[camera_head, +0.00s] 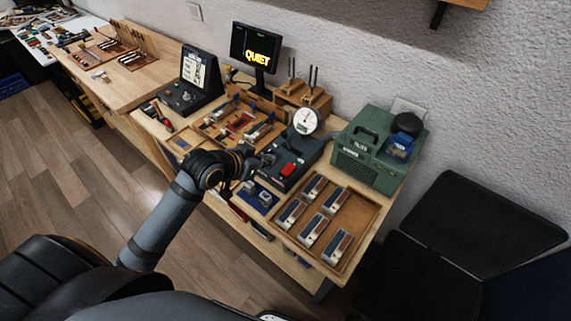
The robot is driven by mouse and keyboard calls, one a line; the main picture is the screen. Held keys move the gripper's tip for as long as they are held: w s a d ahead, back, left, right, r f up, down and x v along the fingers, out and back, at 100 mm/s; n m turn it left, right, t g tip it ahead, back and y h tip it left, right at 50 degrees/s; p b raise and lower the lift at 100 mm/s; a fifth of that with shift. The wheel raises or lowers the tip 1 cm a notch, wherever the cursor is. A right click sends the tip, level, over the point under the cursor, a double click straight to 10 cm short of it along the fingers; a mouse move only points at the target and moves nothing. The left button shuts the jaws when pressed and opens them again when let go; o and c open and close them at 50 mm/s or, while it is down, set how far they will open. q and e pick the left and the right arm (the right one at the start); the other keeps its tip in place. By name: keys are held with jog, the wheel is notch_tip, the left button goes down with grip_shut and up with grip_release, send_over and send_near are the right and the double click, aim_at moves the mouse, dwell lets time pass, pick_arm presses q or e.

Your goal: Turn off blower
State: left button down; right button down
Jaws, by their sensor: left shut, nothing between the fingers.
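A green box with small white labels (352,150), which looks like the blower, stands at the right back of the bench. It has a dark round part and a blue part (398,147) on its right side; the label text and any switch position are too small to read. My left gripper (268,160) is shut and empty. It is at the left edge of a dark grey unit (300,150) with a red piece (291,170) and a round white dial gauge (306,121). I cannot tell whether it touches that unit. My right gripper is not in view.
A monitor (255,47) reads "QUIET". A wooden tray (369,222) with several metal-and-wood parts lies at the front right. A blue holder (257,197) sits below my gripper. A black control box (192,85) and a parts tray (213,127) stand to the left.

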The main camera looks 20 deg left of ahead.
pick_arm(q)
jog(key=p, duration=0.2)
send_near(291, 164)
jog(key=w, duration=0.1)
jog(key=w+d, duration=0.1)
jog(key=w+r, duration=0.1)
jog(key=shift+w+d+r, duration=0.1)
jog(key=shift+w+d, duration=0.1)
jog(key=shift+w, duration=0.1)
jog(key=f, duration=0.2)
jog(key=w+f, duration=0.1)
jog(key=shift+d+f, duration=0.1)
jog(key=shift+f, duration=0.25)
jog(key=shift+s+f, duration=0.1)
jog(key=shift+f, duration=0.45)
jog(key=shift+f, duration=0.2)
jog(key=shift+w+d, duration=0.1)
jog(key=shift+w, duration=0.15)
